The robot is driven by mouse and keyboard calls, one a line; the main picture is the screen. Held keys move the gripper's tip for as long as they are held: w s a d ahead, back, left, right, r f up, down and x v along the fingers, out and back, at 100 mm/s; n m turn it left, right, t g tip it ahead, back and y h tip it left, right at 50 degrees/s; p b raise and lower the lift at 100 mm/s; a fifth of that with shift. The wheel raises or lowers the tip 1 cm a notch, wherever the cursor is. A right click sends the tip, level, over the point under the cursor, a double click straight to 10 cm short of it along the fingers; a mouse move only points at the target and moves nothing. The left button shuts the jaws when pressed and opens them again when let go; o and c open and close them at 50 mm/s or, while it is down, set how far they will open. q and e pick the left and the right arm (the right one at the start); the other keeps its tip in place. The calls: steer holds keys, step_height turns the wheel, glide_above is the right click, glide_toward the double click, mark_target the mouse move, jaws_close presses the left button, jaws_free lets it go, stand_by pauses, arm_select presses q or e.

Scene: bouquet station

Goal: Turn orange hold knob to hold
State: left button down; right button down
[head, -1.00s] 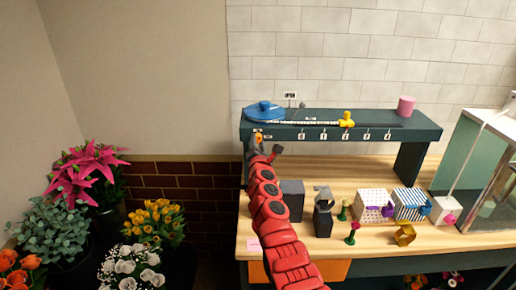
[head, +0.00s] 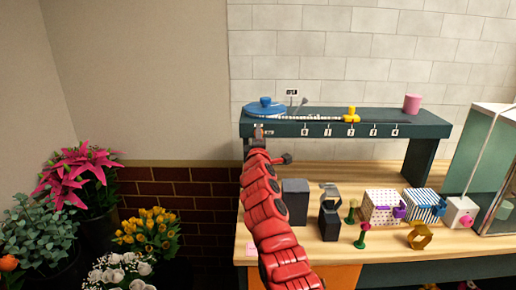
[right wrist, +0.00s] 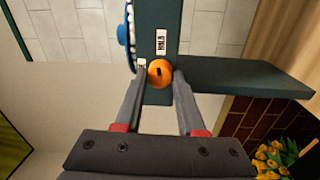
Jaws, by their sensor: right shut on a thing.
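The orange hold knob (right wrist: 160,73) is on the front edge of the dark green shelf, at its left end. In the right wrist view it sits between the two fingers of my right gripper (right wrist: 160,76), which are shut on its sides. A short dark mark shows on the knob's face. In the head view my right gripper (head: 258,134) is at the left end of the shelf front and covers the knob. My left gripper is not in view.
The dark green shelf (head: 430,131) carries a blue turntable (head: 265,108), a yellow piece (head: 351,114) and a pink cylinder (head: 412,104). Below, patterned boxes and dark blocks stand on the wooden bench (head: 300,246). Potted flowers stand at the left.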

steer(key=shift+f+m+b, duration=0.1)
steer(key=shift+m+b, duration=0.6)
steer(key=c, duration=0.5)
jaws_free()
steer(key=shift+d, duration=0.1)
steer(key=shift+s, duration=0.1)
steer(key=s, duration=0.5)
steer(key=s+b, duration=0.1)
steer(key=s, duration=0.5)
steer(key=s+f, duration=0.1)
steer(key=s, duration=0.5)
steer(key=shift+s, duration=0.1)
